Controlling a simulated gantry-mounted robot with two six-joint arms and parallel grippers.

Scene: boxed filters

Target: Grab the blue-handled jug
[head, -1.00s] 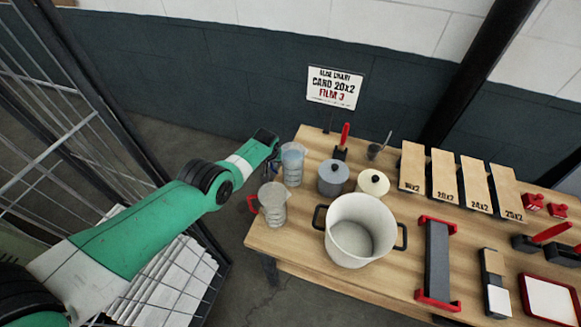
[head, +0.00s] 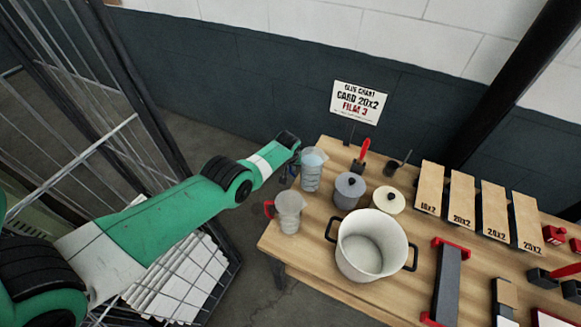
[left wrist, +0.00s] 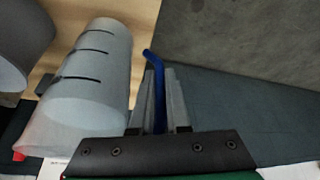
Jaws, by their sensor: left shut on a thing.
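The blue-handled jug (head: 311,172) is a clear, graduated jug standing upright at the left edge of the wooden table in the head view. In the left wrist view the jug (left wrist: 93,85) appears grey with dark marks, and its blue handle (left wrist: 153,62) runs down between the fingers. My left gripper (head: 290,173) is at the jug's left side, shut on the handle; its fingers also show in the left wrist view (left wrist: 164,100). The jug appears to rest on the table. My right gripper is not in view.
A red-handled jug (head: 289,214) stands close in front. A white pot (head: 366,265), a grey lidded pot (head: 349,190) and a cream lidded pot (head: 389,199) stand to the right. A sign (head: 357,103) stands behind. A wire cage (head: 100,130) is at the left.

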